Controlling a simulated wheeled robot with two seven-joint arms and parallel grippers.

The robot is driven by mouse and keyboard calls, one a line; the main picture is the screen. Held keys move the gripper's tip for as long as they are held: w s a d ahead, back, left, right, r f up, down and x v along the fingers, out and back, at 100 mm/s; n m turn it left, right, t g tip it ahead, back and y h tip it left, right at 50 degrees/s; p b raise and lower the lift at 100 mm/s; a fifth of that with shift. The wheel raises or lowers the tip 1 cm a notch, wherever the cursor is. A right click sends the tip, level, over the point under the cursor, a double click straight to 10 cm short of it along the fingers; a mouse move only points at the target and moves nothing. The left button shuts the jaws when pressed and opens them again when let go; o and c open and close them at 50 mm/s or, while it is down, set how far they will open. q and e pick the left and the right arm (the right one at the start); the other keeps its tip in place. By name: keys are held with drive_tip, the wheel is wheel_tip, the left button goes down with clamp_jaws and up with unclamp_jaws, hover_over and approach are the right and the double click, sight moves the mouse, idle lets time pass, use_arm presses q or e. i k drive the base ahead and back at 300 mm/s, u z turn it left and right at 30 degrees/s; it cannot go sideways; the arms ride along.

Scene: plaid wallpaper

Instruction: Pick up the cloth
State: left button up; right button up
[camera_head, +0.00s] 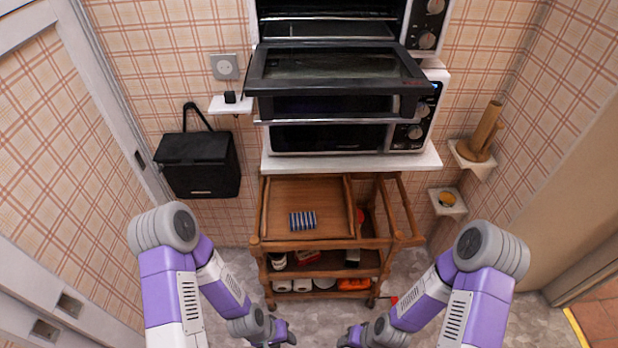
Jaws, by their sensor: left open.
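A small blue-and-white striped cloth (303,221) lies on the wooden top tray of a cart (283,192), towards its front. My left gripper (287,333) is at the bottom of the view, nearer to me than the cart and apart from the cloth. It is open and looks empty. My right gripper (346,339) is at the bottom edge, to the right of the left one and also apart from the cloth. It is small and partly cut off, so its jaw opening is unclear.
Stacked ovens (335,90) stand on a white shelf (350,163) behind the cart, one with its door folded out. The cart's lower shelves hold jars and an orange item (353,284). A black box (198,164) hangs on the left wall. Small shelves (472,158) are at right.

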sight(299, 220)
drive_tip(key=u, duration=1.4)
drive_tip(key=i, duration=0.5)
drive_tip(key=z, duration=2.25)
